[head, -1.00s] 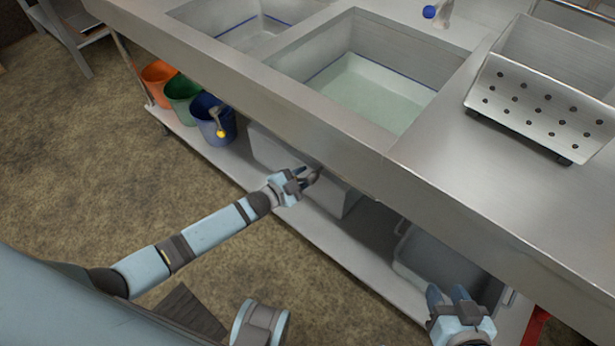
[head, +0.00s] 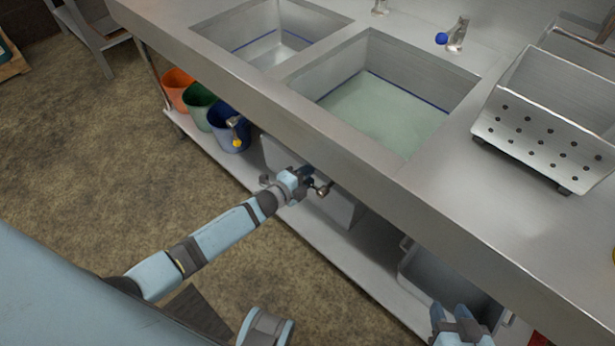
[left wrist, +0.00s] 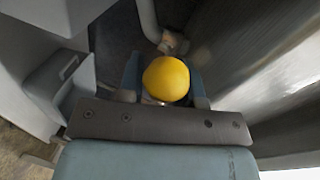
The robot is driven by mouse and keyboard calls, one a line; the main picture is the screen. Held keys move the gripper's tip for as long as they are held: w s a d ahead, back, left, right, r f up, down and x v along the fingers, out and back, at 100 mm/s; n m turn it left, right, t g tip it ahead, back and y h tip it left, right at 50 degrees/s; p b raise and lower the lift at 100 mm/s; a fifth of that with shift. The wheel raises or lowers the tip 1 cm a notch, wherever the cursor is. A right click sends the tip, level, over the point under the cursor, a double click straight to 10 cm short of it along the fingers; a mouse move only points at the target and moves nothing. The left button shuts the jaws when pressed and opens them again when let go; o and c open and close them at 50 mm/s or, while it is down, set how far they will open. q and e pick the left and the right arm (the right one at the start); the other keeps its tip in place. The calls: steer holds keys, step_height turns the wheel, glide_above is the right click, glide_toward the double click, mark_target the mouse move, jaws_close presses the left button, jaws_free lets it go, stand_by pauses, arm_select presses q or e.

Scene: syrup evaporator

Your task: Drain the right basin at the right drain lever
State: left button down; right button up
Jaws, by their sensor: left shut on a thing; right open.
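The right basin (head: 420,76) holds pale green liquid (head: 380,112), with a blue line along its walls. My left gripper (head: 312,186) is under the counter's front edge, below this basin. In the left wrist view it is shut on the yellow ball knob (left wrist: 166,79) of the right drain lever. In the head view the gripper hides the knob, and a metal part of the lever (head: 325,189) shows just beside the fingers. My right gripper (head: 458,318) is open and empty at the bottom right, near the lower shelf.
Another lever with a yellow knob (head: 237,143) hangs by the blue bucket (head: 226,138). Green (head: 198,112) and orange (head: 176,92) buckets stand beside it. The left basin (head: 225,32) adjoins. A grey tub (head: 440,280) sits on the lower shelf. The counter edge overhangs my left gripper.

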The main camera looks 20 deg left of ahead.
arm_select(q)
steer(key=shift+a, duration=0.1)
arm_select(e)
steer(key=shift+f, duration=0.2)
arm_select(q)
steer(key=c, duration=0.8)
jaws_free()
steer(key=shift+c, duration=0.2)
steer(key=shift+o, duration=0.2)
arm_select(e)
steer(key=shift+r, duration=0.3)
arm_select(q)
steer(key=shift+s+r, duration=0.1)
steer(key=p+v, duration=0.2)
steer(key=v, duration=1.1)
steer(key=shift+s, duration=0.3)
arm_select(e)
steer(key=shift+s+d+f, duration=0.1)
steer(key=shift+s+d, duration=0.05)
